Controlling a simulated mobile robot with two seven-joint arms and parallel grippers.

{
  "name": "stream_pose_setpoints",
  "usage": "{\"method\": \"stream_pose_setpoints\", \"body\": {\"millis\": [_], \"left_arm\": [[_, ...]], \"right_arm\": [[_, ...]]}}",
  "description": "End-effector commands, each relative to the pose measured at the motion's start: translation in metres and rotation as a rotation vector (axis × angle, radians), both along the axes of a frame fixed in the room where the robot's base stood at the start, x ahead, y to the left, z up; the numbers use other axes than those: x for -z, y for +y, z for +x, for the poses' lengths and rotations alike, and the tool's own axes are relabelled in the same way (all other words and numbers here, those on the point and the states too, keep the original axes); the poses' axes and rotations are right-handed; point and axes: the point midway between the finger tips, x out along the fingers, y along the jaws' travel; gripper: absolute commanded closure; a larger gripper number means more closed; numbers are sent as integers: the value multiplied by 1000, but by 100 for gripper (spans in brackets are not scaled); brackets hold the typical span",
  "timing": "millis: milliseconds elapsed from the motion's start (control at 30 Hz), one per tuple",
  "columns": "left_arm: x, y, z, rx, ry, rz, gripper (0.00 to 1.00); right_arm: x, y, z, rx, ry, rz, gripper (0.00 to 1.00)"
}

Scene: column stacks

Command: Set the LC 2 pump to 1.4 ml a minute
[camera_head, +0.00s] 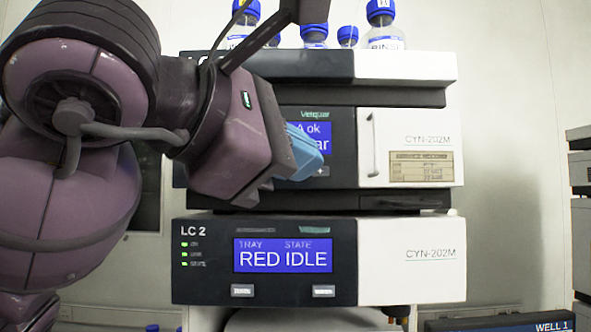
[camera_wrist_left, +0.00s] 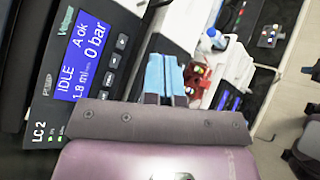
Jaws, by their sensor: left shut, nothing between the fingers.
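The LC 2 pump shows in the left wrist view as a dark panel with a blue screen (camera_wrist_left: 83,58), turned on its side. The screen reads IDLE, 1.8 ml, A ok and 0 bar. Small buttons (camera_wrist_left: 115,60) line up beside the screen. In the head view the pump screen (camera_head: 318,127) is partly hidden behind my left gripper (camera_head: 308,150). The left gripper's blue fingers are shut and empty, in front of the pump panel; they also show in the left wrist view (camera_wrist_left: 165,78). I cannot tell whether they touch it. My right gripper is not in view.
Below the pump is a module labelled LC 2 with a screen (camera_head: 283,255) reading TRAY RED, STATE IDLE. A white door with a handle (camera_head: 374,145) is right of the pump screen. Blue-capped bottles (camera_head: 382,22) stand on top. More equipment (camera_head: 580,200) stands at the right edge.

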Motion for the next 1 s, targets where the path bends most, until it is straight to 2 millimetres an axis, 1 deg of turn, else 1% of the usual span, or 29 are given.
{"method": "stream_pose_setpoints", "body": {"millis": [200, 467, 667, 1000], "left_arm": [[-1, 1, 0, -9, -7, 2, 100], [-1, 1, 3, -7, -5, 2, 100], [-1, 1, 21, -9, -1, 0, 100], [-2, 1, 61, -7, 0, 1, 100]], "right_arm": [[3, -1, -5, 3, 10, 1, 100], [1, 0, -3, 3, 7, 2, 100], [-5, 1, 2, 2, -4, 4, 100], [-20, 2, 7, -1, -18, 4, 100]]}}
